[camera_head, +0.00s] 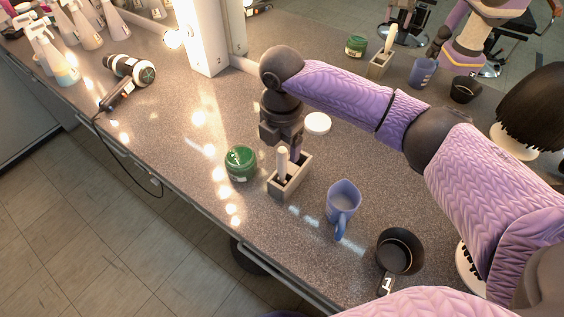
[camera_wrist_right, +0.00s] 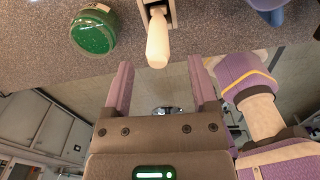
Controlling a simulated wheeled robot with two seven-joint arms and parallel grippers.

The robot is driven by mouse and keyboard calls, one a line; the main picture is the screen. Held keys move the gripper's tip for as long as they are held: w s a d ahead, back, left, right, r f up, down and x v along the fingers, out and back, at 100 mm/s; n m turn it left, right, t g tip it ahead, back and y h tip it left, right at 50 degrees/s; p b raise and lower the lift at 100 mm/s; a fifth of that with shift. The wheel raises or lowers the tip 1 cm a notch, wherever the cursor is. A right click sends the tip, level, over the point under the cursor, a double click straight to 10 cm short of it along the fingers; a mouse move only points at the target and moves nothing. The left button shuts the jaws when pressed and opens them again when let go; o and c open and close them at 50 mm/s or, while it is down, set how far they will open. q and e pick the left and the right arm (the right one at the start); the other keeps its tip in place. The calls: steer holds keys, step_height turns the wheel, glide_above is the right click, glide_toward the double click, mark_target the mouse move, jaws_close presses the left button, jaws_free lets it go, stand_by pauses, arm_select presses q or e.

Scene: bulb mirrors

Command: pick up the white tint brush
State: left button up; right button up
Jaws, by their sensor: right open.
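The white tint brush (camera_head: 283,161) stands in a small grey box holder (camera_head: 293,180) on the counter, its pale handle sticking up. In the right wrist view the brush handle (camera_wrist_right: 158,42) points toward my right gripper (camera_wrist_right: 160,72), lying across the gap beyond the two purple fingertips. My right gripper (camera_head: 286,150) comes down just above and behind the holder in the head view; it is open, and its fingers are not closed on the brush. The brush's lower end is hidden inside the holder. My left gripper is not in view.
A green jar (camera_head: 241,163) stands close left of the holder, and a blue mug (camera_head: 342,201) close right. A black bowl (camera_head: 400,251) is nearer front right. The mirror reflects these things. Counter at left is clear up to the hairdryer (camera_head: 130,71).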

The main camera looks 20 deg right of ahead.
mark_target(282, 172)
step_height(282, 172, down, 5)
steer(key=shift+w+d+r+b, duration=0.1)
steer(key=shift+b, duration=0.45)
steer(key=shift+w, duration=0.1)
jaws_close()
